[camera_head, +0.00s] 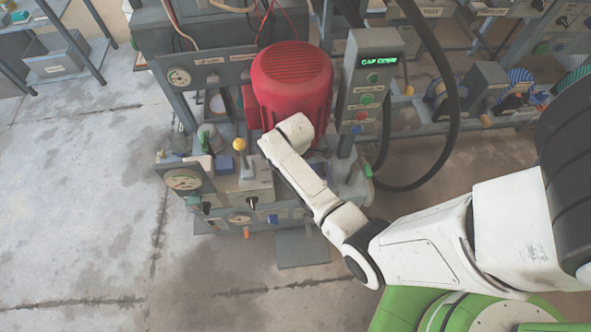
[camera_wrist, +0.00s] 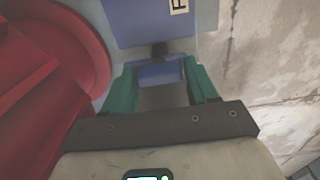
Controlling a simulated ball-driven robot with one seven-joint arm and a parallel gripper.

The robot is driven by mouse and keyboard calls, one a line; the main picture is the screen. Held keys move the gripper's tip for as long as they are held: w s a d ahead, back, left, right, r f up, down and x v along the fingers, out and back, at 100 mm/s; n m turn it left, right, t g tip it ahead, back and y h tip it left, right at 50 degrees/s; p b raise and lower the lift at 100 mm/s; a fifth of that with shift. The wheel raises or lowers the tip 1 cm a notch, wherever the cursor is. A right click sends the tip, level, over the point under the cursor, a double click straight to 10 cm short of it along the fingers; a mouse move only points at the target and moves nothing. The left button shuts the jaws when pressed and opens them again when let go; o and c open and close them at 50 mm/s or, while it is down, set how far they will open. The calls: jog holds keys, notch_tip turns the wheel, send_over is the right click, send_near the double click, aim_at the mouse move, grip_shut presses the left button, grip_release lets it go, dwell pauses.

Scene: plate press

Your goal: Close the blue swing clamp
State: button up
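A blue block with a pale label (camera_wrist: 145,22) shows at the top of the wrist view. Below it, past a short dark piece, is a blue bar (camera_wrist: 161,72), which looks like part of the blue clamp. My gripper (camera_wrist: 160,80) has its two green fingers spread, one on each side of the bar. I cannot tell whether either fingertip touches it. In the head view my white wrist is in front of the red housing's base and hides the fingers and the bar.
The big red ribbed housing (camera_head: 291,80) stands close to my wrist and fills the left of the wrist view. A control post (camera_head: 368,85) with a green display stands to its right. A yellow-knobbed lever (camera_head: 240,146) and gauges are to the left. The front floor is mostly clear.

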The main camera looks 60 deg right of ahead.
jog(key=c, duration=0.7)
jog(key=shift+o, duration=0.2)
jog(key=m+p, duration=0.3)
jog(key=shift+r+m, duration=0.15)
jog(key=shift+m, duration=0.25)
jog(key=m+p, duration=0.2)
jog(key=m, duration=0.3)
jog(key=shift+p, duration=0.4)
jog(key=m+p, duration=0.1)
jog(key=m, duration=0.4)
jog(key=shift+p, duration=0.3)
jog(key=shift+m+p, duration=0.5)
jog(key=shift+m, duration=1.6)
